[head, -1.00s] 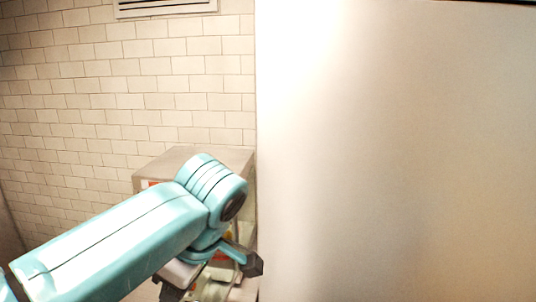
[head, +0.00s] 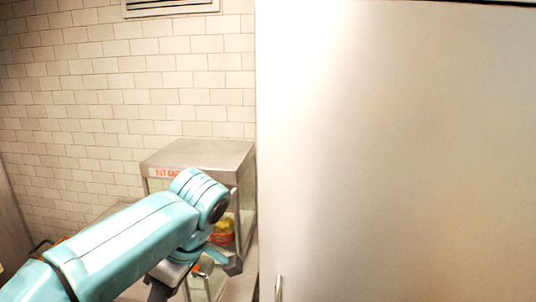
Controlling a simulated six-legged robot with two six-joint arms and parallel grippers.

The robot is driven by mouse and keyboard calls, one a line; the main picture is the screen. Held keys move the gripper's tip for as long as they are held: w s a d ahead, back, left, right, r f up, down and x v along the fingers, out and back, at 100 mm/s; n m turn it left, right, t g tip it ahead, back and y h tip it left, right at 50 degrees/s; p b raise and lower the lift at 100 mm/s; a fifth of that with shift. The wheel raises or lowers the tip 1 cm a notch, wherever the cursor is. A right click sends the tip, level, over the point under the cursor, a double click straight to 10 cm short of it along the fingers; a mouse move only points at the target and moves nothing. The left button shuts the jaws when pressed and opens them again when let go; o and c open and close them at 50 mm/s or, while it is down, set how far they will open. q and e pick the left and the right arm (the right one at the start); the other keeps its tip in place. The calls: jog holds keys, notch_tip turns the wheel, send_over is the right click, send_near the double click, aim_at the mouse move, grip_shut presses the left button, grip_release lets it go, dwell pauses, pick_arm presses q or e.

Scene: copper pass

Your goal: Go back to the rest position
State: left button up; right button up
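My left arm comes in from the lower left, and my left gripper (head: 198,277) is at its end, low in the head view. One dark fingertip shows to the right and another dark part lower left, with a gap between them; the gripper looks open, and I see nothing held. It is in front of a glass-sided cabinet. My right gripper is not in view.
A large pale flat panel (head: 400,150) fills the right half, with a small upright handle (head: 278,288) at its lower left edge. The metal-topped glass cabinet (head: 205,155) with a red-lettered label stands behind my arm, holding a red and yellow item (head: 222,232). A tiled wall (head: 110,90) is behind.

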pick_arm(q)
jog(key=s+a+f+m+g+h+b, duration=0.1)
jog(key=s+f+g, duration=0.1)
jog(key=f, duration=0.9)
jog(key=s+a+f+m+g+b, duration=0.1)
jog(key=s+a+f+g, duration=0.15)
jog(key=f, duration=0.75)
jog(key=s+a+f+g+h+b, duration=0.1)
jog(key=s+f+g+b, duration=0.15)
jog(key=f, duration=0.85)
jog(key=s+d+f+m+t+h, duration=0.1)
jog(key=s+d+f+m+h, duration=0.3)
jog(key=s+f, duration=0.4)
jog(key=s+d+f+m+t+h, duration=0.2)
jog(key=s+d+f+h, duration=0.1)
jog(key=s+d+f, duration=0.45)
jog(key=w+m+t, duration=0.1)
jog(key=w+a+f+m+t, duration=0.1)
jog(key=w+m+t, duration=0.1)
jog(key=w+f+m+t, duration=0.1)
jog(key=m, duration=0.1)
jog(key=shift+w+a+f+b, duration=0.15)
jog(key=shift+w+a+b, duration=0.05)
jog(key=shift+a+b, duration=0.15)
jog(key=shift+d, duration=0.1)
